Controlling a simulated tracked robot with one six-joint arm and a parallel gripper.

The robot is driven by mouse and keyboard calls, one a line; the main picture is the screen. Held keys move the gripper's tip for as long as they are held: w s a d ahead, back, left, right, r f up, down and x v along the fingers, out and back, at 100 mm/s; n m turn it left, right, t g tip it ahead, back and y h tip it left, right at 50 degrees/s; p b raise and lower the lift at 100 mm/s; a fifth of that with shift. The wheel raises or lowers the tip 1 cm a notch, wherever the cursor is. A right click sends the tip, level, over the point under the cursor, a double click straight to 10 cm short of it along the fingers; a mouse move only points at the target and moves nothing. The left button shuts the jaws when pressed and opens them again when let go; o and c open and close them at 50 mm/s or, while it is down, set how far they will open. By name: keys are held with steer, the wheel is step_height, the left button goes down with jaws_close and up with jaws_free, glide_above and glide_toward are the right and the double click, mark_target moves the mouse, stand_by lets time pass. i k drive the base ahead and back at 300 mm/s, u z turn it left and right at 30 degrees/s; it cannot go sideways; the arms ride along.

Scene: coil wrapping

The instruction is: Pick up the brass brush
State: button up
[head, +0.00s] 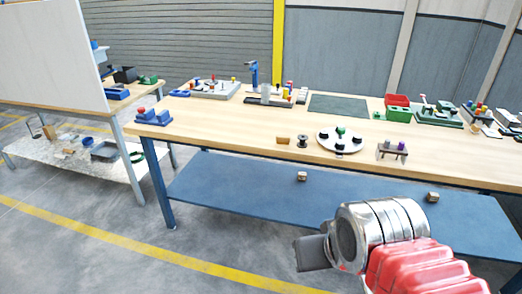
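I cannot clearly make out a brass brush. A small tan-yellow block (284,139) lies near the front edge of the wooden workbench (240,122), left of a dark spool (302,141); it is too small to tell what it is. My gripper (312,252) is at the lower right, in front of the bench and well apart from the things on it. Its dark grey end points left, and I cannot make out a gap between its fingers.
A white round plate with dark knobs (341,134), a small rack (391,152), red and green bins (398,107) and a dark mat (338,105) are on the bench. Small blocks (302,176) lie on the blue lower shelf (250,193). A white panel (50,50) stands at left.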

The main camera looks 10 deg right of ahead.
mark_target(279, 139)
steer(key=u, duration=0.15)
steer(key=k, duration=0.45)
steer(key=u, duration=0.55)
steer(key=i, duration=2.25)
steer(key=z, duration=0.65)
steer(key=i, duration=0.55)
steer(key=z, duration=0.3)
